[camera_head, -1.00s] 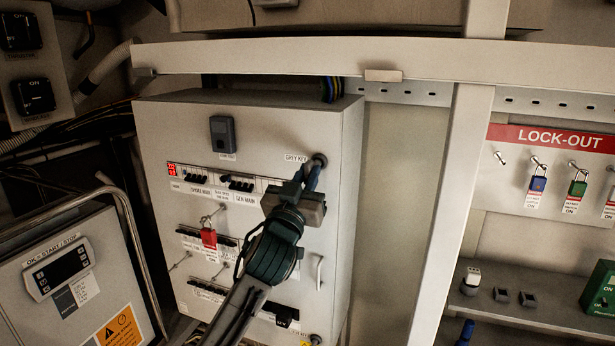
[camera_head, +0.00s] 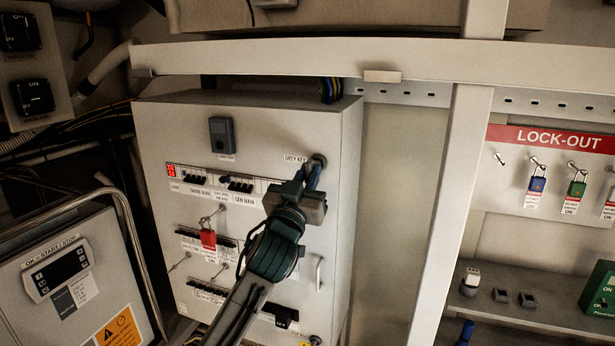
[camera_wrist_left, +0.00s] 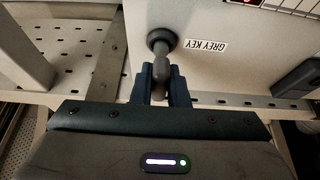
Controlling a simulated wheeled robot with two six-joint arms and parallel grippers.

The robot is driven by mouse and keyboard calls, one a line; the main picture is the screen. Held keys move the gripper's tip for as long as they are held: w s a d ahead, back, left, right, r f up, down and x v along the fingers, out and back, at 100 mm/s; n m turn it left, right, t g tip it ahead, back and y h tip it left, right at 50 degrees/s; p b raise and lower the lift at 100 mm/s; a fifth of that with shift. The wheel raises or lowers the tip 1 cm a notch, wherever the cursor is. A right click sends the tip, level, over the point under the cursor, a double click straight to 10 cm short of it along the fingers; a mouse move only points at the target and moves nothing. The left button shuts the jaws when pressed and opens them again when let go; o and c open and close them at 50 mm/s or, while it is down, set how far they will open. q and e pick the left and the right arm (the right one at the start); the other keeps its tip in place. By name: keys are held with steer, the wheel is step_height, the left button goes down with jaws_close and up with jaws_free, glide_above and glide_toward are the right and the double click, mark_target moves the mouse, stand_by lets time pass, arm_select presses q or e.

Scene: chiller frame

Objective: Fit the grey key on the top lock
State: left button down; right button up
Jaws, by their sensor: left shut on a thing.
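My left gripper (camera_head: 313,176) is at the upper right corner of the grey electrical cabinet (camera_head: 338,220). It is shut on the grey key (camera_wrist_left: 160,72), whose far end meets the round top lock (camera_head: 319,160) beside the "GREY KEY" label (camera_head: 295,158). In the left wrist view the dark fingers (camera_wrist_left: 162,84) stand on both sides of the key, and the round lock (camera_wrist_left: 162,40) is straight ahead of it. The key appears to touch the lock; how deep it sits cannot be told. My right gripper is not in view.
A red padlock (camera_head: 208,238) hangs on the cabinet front among breaker rows. A handle (camera_head: 319,272) is below my gripper. A pale upright post (camera_head: 450,210) stands to the right, and a beam (camera_head: 300,56) crosses above. The lock-out board (camera_head: 553,170) is farther right.

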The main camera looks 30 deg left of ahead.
arm_select(q)
steer(key=c, duration=1.3)
jaws_free()
steer(key=shift+c, duration=0.2)
steer(key=shift+s+f, duration=0.2)
steer(key=b+v, duration=0.2)
steer(key=v, duration=0.8)
steer(key=shift+s+b, duration=0.15)
steer(key=shift+b, duration=0.25)
steer(key=shift+d, duration=0.1)
